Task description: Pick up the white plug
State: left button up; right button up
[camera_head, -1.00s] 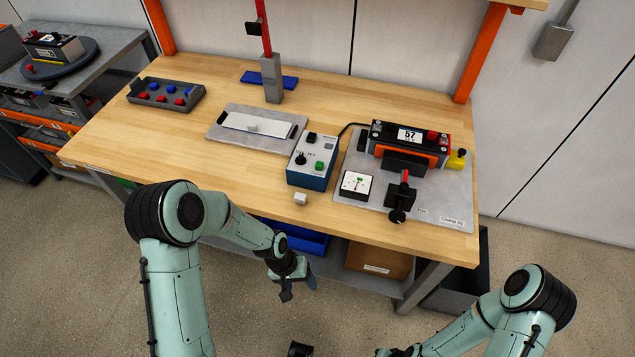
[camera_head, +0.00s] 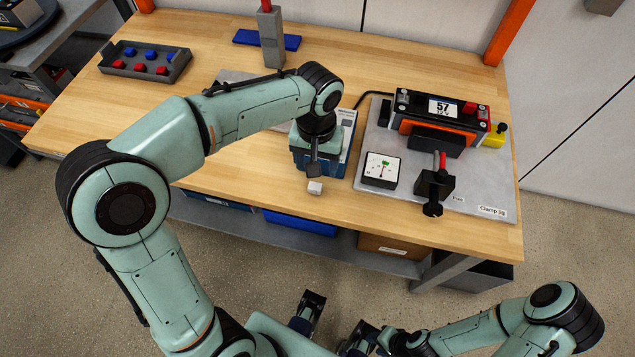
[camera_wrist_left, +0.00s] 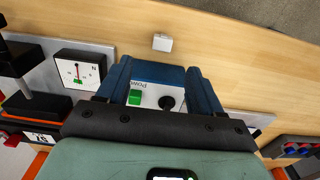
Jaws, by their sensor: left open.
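The white plug (camera_head: 315,187) is a small white block on the wooden bench, near its front edge and just in front of the blue power box (camera_head: 341,163). It also shows in the left wrist view (camera_wrist_left: 162,42), beyond the fingertips. My left gripper (camera_head: 314,170) hangs over the power box, right behind the plug in the head view. In the left wrist view its two blue fingers (camera_wrist_left: 158,72) are apart with nothing gripped; the box's face shows between them. My right gripper (camera_head: 358,338) is low in front of the bench, far from the plug; its jaw opening is unclear.
Right of the box, a grey plate (camera_head: 470,197) carries a gauge (camera_head: 381,169), a black clamp (camera_head: 434,186) and a meter with a display (camera_head: 441,112). A tray of red and blue pieces (camera_head: 146,63) is at the back left. The bench left of the plug is clear.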

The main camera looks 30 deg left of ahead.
pick_arm(q)
send_over(315, 186)
jog(key=f, duration=0.4)
jog(key=f+b, duration=0.1)
jog(key=f, duration=0.1)
jog(key=shift+s+d+f, duration=0.2)
jog(key=shift+d+f, duration=0.1)
jog(key=f, duration=0.5)
jog(key=shift+w+a+f, duration=0.1)
jog(key=shift+w+a, duration=0.15)
jog(key=shift+a, duration=0.05)
jog(key=c, duration=1)
